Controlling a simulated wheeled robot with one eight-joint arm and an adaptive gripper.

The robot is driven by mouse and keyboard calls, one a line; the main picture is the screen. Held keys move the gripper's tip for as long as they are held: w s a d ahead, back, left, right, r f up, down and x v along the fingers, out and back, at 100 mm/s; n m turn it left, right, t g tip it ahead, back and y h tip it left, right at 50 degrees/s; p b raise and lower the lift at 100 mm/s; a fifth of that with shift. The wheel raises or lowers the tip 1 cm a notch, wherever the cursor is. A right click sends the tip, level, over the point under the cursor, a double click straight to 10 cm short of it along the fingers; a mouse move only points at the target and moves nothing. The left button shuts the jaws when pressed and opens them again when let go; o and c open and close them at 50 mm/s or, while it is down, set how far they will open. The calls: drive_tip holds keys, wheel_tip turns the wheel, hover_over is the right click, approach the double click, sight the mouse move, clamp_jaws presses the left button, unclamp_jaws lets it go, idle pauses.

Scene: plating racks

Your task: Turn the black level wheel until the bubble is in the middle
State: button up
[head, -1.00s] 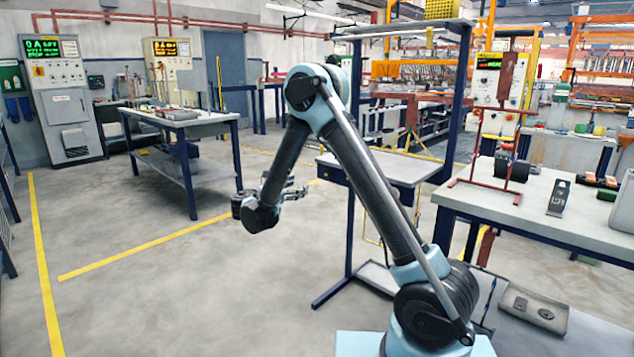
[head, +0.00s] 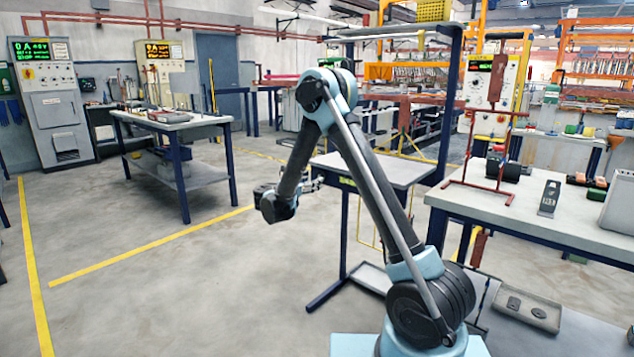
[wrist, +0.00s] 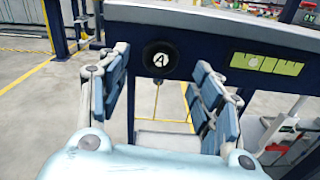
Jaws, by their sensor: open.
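The black level wheel (wrist: 160,57), round with a white A on its face, sits on the dark front edge of a small table (wrist: 225,25) in the wrist view. A yellow-green bubble level (wrist: 267,63) with dark marks is set in the same edge to its right. In the head view my gripper (head: 312,184) is beside the table (head: 375,168); the wheel cannot be made out there.
A bench (head: 560,205) with a red stand (head: 500,150) and a black roll is on the right. A low shelf with a grey tray (head: 528,310) lies below it. Another workbench (head: 170,122) stands at the left. The floor (head: 180,290) at front left is clear.

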drive_tip(key=x, duration=0.4)
drive_tip(key=c, duration=1.1)
